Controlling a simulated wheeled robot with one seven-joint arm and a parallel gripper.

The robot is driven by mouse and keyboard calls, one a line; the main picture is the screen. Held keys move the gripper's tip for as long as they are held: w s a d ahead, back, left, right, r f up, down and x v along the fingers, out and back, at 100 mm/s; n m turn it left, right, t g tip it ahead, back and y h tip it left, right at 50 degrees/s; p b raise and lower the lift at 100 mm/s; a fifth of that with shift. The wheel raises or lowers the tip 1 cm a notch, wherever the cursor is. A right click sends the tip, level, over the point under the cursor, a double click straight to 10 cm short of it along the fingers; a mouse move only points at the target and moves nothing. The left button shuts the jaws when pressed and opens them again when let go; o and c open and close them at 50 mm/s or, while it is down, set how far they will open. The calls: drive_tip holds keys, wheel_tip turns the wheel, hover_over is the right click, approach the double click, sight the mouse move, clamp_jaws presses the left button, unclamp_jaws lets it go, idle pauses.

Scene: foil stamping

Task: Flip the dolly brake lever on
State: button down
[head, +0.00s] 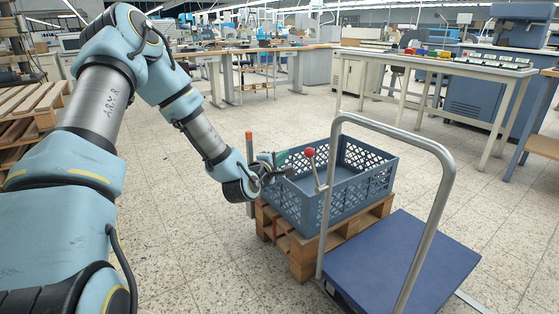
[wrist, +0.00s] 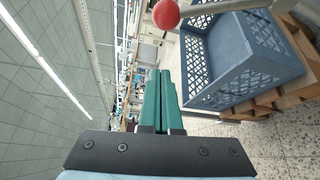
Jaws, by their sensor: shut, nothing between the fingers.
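The dolly (head: 400,262) has a blue platform and a grey tubular push handle (head: 447,165) at the front right. The brake lever (head: 318,172) is a short metal rod with a red ball knob (head: 309,152), standing beside the handle's left upright. The red knob also shows at the top of the wrist view (wrist: 166,14). My gripper (head: 283,164) is left of the knob, in front of the crate's far-left corner in the head view. Its green fingers (wrist: 160,100) are together and hold nothing. The knob appears just beyond the fingertips, apart from them.
A blue-grey plastic crate (head: 378,182) sits on a wooden pallet (head: 302,262) behind the lever. An orange-tipped post (head: 249,145) stands behind my wrist. Workbenches (head: 440,68) line the back.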

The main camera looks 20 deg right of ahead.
drive_tip(key=shift+s+d+r, duration=0.1)
drive_tip(key=shift+s+d, duration=0.15)
drive_tip(key=shift+d, duration=0.95)
drive_tip(key=shift+s+d+r, duration=0.1)
drive_tip(key=shift+s+d, duration=0.1)
drive_tip(key=shift+d, duration=0.95)
drive_tip(key=shift+d, duration=0.1)
